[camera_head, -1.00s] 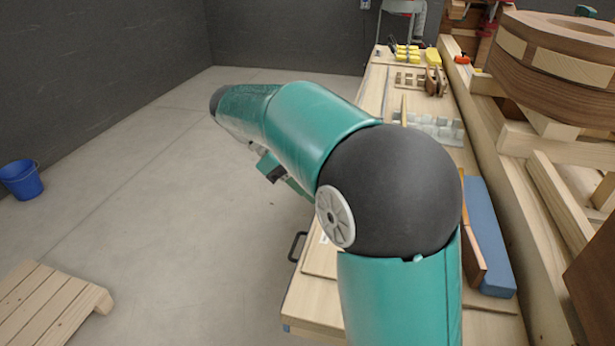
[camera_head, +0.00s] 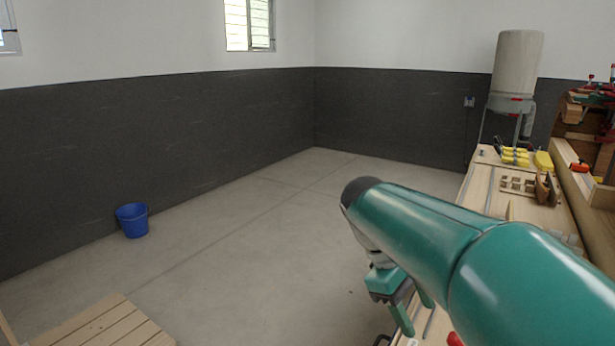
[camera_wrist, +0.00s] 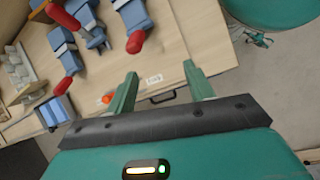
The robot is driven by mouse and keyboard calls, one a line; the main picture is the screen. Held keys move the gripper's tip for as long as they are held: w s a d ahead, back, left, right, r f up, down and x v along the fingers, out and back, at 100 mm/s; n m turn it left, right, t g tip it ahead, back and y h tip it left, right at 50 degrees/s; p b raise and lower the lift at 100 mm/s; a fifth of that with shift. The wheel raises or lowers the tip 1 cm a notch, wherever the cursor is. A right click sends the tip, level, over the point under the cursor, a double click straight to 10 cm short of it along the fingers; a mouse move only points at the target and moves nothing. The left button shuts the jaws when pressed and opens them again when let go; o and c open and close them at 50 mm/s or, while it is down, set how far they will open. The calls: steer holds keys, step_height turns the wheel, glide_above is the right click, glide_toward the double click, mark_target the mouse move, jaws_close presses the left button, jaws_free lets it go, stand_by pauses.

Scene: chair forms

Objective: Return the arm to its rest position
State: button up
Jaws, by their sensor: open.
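My arm, in green casing with dark ends, reaches from the lower right of the head view up to the middle. My gripper hangs under its far end, and only part of it shows there. In the wrist view my gripper (camera_wrist: 160,92) shows two green fingers spread apart with nothing between them. The fingers point over the front part of a wooden workbench (camera_wrist: 185,45), near a white label and a dark drawer handle (camera_wrist: 163,97). They look apart from the bench, though the exact height is hard to tell.
Blue clamps with red handles (camera_wrist: 135,42) lie on the bench by my fingers. A blue bucket (camera_head: 132,220) and a slatted wooden pallet (camera_head: 105,328) are on the floor at left. Yellow items (camera_head: 515,157) lie at the bench's far end. The middle floor is clear.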

steer(key=s+a+f+m+t+y, duration=0.1)
steer(key=s+f+m+t+y, duration=0.1)
steer(key=s+m+t, duration=0.2)
steer(key=s+a+f+m+t+y, duration=0.2)
steer(key=s+f+m+t+y, duration=0.1)
steer(key=s, duration=0.4)
steer(key=shift+s+m+t, duration=0.3)
steer(key=shift+m+t, duration=0.1)
steer(key=shift+m, duration=0.4)
